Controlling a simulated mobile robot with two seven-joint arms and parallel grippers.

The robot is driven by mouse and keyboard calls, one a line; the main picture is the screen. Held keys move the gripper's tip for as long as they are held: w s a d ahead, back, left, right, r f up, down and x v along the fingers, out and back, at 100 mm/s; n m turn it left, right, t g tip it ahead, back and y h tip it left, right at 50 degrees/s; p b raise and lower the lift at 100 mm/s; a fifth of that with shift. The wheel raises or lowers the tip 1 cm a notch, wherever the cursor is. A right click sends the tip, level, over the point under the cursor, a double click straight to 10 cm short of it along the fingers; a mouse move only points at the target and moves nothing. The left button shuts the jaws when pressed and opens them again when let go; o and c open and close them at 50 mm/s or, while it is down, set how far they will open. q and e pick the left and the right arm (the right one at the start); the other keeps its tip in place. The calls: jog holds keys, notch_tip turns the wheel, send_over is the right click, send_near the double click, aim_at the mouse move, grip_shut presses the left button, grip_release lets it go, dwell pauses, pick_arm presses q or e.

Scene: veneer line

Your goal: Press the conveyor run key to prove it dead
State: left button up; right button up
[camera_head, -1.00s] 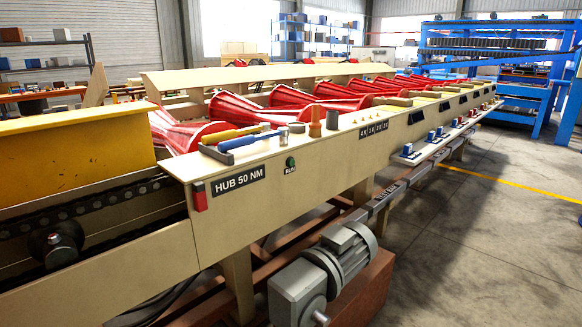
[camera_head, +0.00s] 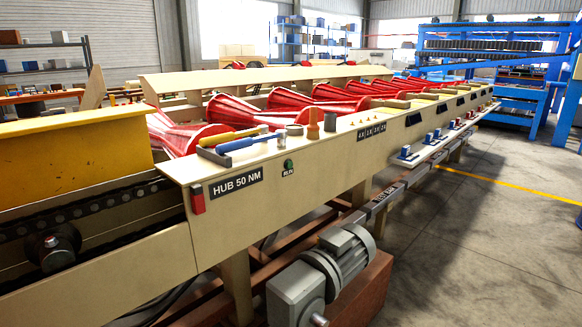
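A small round green key (camera_head: 288,164) sits on the cream side panel of the conveyor, just right of the "HUB 50 NM" label (camera_head: 236,183). A small dark label below it seems to read "RUN", but it is too small to read surely. The conveyor (camera_head: 270,205) carries red, waisted rollers (camera_head: 232,110) in a row running away to the upper right. Neither of my grippers shows in the head view, and nothing touches the green key.
Tools with blue (camera_head: 243,145) and yellow (camera_head: 228,136) handles lie on the conveyor's top ledge, beside small cylinders (camera_head: 313,124). A grey motor (camera_head: 325,268) stands low in front. A narrow shelf (camera_head: 418,158) juts from the far side panel. Floor at right is clear.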

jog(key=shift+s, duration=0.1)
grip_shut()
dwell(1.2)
